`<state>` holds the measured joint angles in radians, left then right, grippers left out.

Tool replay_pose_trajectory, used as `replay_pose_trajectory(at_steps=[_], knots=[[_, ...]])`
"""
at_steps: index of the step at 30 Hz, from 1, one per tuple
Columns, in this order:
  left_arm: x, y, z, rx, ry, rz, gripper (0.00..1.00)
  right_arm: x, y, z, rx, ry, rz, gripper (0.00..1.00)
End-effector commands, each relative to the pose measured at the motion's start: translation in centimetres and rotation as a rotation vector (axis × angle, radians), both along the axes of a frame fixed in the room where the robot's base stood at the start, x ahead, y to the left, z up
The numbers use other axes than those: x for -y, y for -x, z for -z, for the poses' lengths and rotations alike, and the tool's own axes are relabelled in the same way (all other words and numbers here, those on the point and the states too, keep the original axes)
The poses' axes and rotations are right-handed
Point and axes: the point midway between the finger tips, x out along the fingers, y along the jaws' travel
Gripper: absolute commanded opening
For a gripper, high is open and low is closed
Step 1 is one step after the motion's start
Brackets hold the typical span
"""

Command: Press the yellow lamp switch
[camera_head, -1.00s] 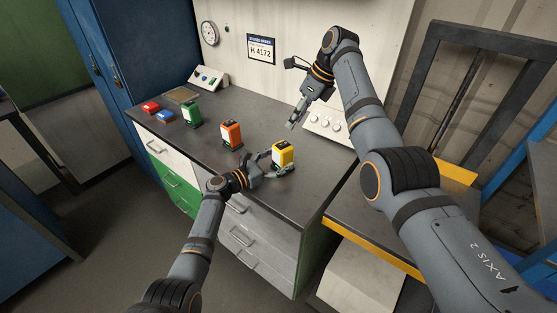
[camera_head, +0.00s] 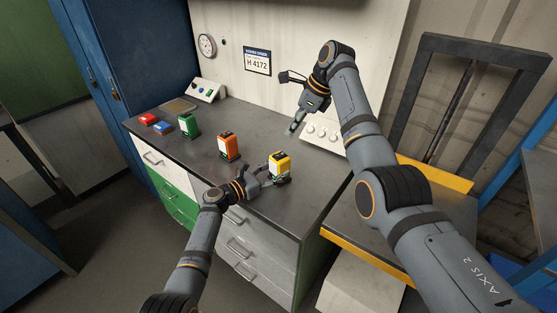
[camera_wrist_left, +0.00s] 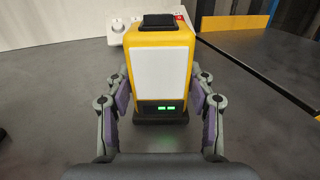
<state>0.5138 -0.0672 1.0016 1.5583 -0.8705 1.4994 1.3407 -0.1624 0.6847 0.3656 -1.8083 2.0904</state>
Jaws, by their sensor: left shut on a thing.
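The yellow lamp (camera_head: 281,164) stands upright near the front right of the grey worktop. In the left wrist view the yellow lamp (camera_wrist_left: 158,68) shows a blank white panel, lit green marks near its base and a black switch (camera_wrist_left: 158,21) on top. My left gripper (camera_head: 277,180) is shut on the lamp low down, with one finger on each side in the left wrist view (camera_wrist_left: 160,110). The top switch is clear of the fingers. My right gripper (camera_head: 292,127) hangs behind the lamp, apart from it; its jaw opening is too small to judge.
An orange lamp (camera_head: 229,147) and a green lamp (camera_head: 188,125) stand to the left. Blue (camera_head: 163,128) and red (camera_head: 149,119) blocks lie farther left. A white panel with knobs (camera_head: 322,134) and a button box (camera_head: 206,90) sit at the back.

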Motion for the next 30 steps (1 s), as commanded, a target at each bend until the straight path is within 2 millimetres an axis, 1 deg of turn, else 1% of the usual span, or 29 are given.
replay_pose_trajectory(at_steps=[6,8,9,14,18,21,24,27,30], knots=[[0.0,0.0,0.0,-0.001,-0.001,0.0,0.1,0.1,0.1,-0.4,0.369,0.069,-0.535,0.0],[0.0,0.0,0.0,-0.001,-0.001,0.0,0.1,0.2,0.3,-0.6,0.478,0.104,-0.69,0.0],[0.0,0.0,0.0,-0.001,-0.001,0.0,0.1,0.3,0.4,-0.7,0.55,0.131,-0.792,0.0],[0.0,0.0,0.0,-0.001,-0.001,-0.001,0.1,0.7,1.5,-1.3,0.833,0.27,-1.195,0.0],[0.0,0.0,0.0,-0.001,-0.001,-0.001,0.1,1.2,2.8,-1.9,1.055,0.428,-1.527,0.0],[0.0,0.0,0.0,-0.001,-0.001,-0.001,0.1,1.5,3.7,-2.3,1.177,0.544,-1.724,0.0],[0.0,0.0,0.0,-0.001,-0.001,0.0,0.1,1.8,4.4,-2.6,1.259,0.64,-1.87,0.0],[0.0,0.0,0.0,-0.001,-0.001,0.0,0.1,2.0,4.9,-2.8,1.306,0.704,-1.961,0.0],[0.0,0.0,0.0,-0.001,-0.001,0.0,0.1,2.1,5.1,-2.8,1.327,0.734,-2.004,0.0]])
